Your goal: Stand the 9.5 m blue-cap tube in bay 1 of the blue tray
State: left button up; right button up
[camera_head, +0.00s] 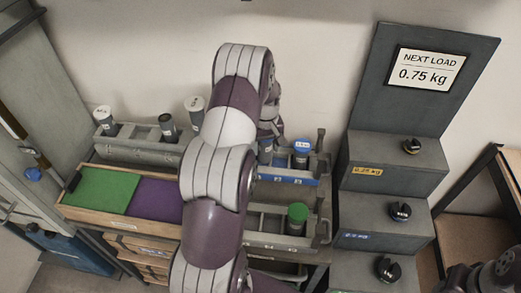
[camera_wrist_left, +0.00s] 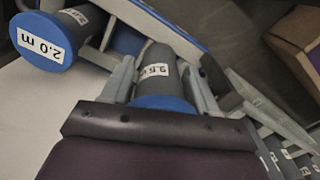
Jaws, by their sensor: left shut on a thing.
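My left gripper (camera_wrist_left: 160,85) is shut on the 9.5 m blue-cap tube (camera_wrist_left: 158,75), a grey tube with a white label and its blue cap toward the wrist camera. In the head view my left arm hides most of this tube and the jaws; a bit of blue shows beside the arm above the blue tray (camera_head: 287,179). Whether the tube's foot touches the tray is hidden. Another blue-cap tube (camera_head: 301,148) stands at the tray's right end; the left wrist view shows a blue-cap tube labelled 2.0 m (camera_wrist_left: 45,40). Bay 1 cannot be made out.
A grey tray with white-cap (camera_head: 196,107) and dark-cap tubes is at the back left. A green-cap tube (camera_head: 298,214) stands in the front tray. Green (camera_head: 103,190) and purple mats lie left. A stepped grey stand (camera_head: 390,160) with black knobs rises right. A dark part of my right arm shows bottom right.

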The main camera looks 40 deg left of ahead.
aim_at(260, 143)
pick_arm(q)
jog(key=a+f, duration=0.1)
jog(key=f, duration=0.1)
jog(key=w+a+f+p, duration=0.1)
jog(key=a+f, duration=0.1)
jog(key=f, duration=0.1)
jog(key=shift+w+f+p, duration=0.25)
jog(key=shift+f+p, duration=0.1)
jog(key=shift+w+a+f, duration=0.1)
jog(key=shift+f, duration=0.15)
jog(key=shift+f, duration=0.1)
jog(key=o, duration=0.9)
jog(key=shift+o, duration=0.2)
